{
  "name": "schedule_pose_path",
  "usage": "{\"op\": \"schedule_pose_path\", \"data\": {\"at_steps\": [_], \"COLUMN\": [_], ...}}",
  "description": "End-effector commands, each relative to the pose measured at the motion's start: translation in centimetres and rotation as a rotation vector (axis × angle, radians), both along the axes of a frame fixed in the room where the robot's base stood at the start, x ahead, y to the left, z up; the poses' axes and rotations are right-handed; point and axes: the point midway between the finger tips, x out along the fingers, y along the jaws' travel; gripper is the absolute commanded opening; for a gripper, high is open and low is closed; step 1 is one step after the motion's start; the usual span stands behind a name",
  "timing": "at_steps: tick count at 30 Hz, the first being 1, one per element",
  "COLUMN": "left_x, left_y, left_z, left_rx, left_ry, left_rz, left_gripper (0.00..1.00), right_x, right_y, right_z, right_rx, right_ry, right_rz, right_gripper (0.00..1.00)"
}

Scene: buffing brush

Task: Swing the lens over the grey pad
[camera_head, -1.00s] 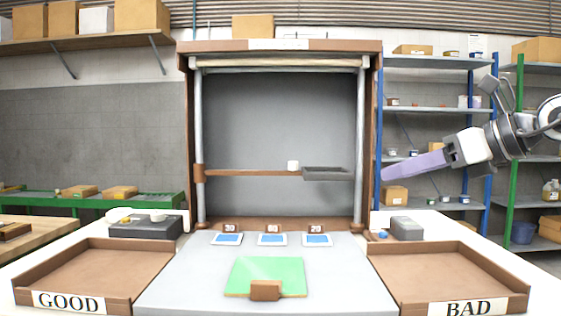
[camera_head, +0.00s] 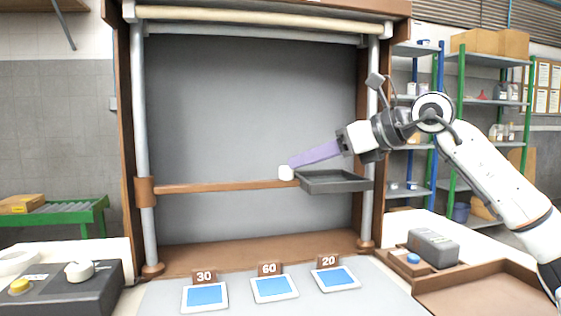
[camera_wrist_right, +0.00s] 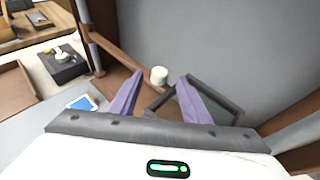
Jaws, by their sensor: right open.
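A brown swing arm (camera_head: 220,187) reaches right from the left post and carries a dark grey rectangular lens frame (camera_head: 335,187). A white knob (camera_head: 286,173) stands on the arm beside the frame; it also shows in the right wrist view (camera_wrist_right: 159,76). My right gripper (camera_head: 292,161) is at the knob, its purple fingers open. In the wrist view the knob appears between the fingertips; I cannot tell whether they touch it. Three white-edged blue pads lie below, marked 30 (camera_head: 205,296), 60 (camera_head: 273,288) and 20 (camera_head: 335,278). None looks grey.
A dark box with knobs (camera_head: 75,290) stands at the left, and a grey block (camera_head: 433,246) at the right near a brown tray (camera_head: 480,290). The right post (camera_head: 369,130) rises behind my right arm. Space between arm and pads is clear.

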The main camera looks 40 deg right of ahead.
Motion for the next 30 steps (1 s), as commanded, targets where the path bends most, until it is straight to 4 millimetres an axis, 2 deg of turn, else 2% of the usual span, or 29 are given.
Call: {"op": "schedule_pose_path", "data": {"at_steps": [1,3,9,15,26,27,30], "left_x": [-0.3,-0.5,0.2,0.6,0.2,0.2,0.3], "left_y": [0.0,0.1,0.5,0.7,0.9,0.9,0.9], "left_z": [0.9,1.4,2.8,3.5,2.9,2.9,2.9], "left_rx": [0.008,0.019,0.054,0.069,0.078,0.078,0.077], "left_ry": [0.009,0.018,0.02,0.02,0.033,0.033,0.033], "left_rz": [-0.004,-0.011,-0.027,-0.035,-0.037,-0.037,-0.036], "left_gripper": [0.31,0.31,0.31,0.31,0.31,0.31,0.31], "right_x": [1.0,2.3,4.9,6.0,6.4,6.3,6.3], "right_y": [0.2,0.4,0.8,1.0,1.1,1.1,1.1], "right_z": [0.1,-0.3,-1.3,-2.2,-2.7,-2.7,-2.7], "right_rx": [-0.002,-0.002,0.003,0.001,-0.001,-0.001,-0.001], "right_ry": [0.008,0.009,0.001,0.001,0.0,0.0,0.0], "right_rz": [-0.001,-0.001,0.0,0.0,0.0,0.0,0.0], "right_gripper": [0.43,0.43,0.43,0.43,0.43,0.41,0.25]}}
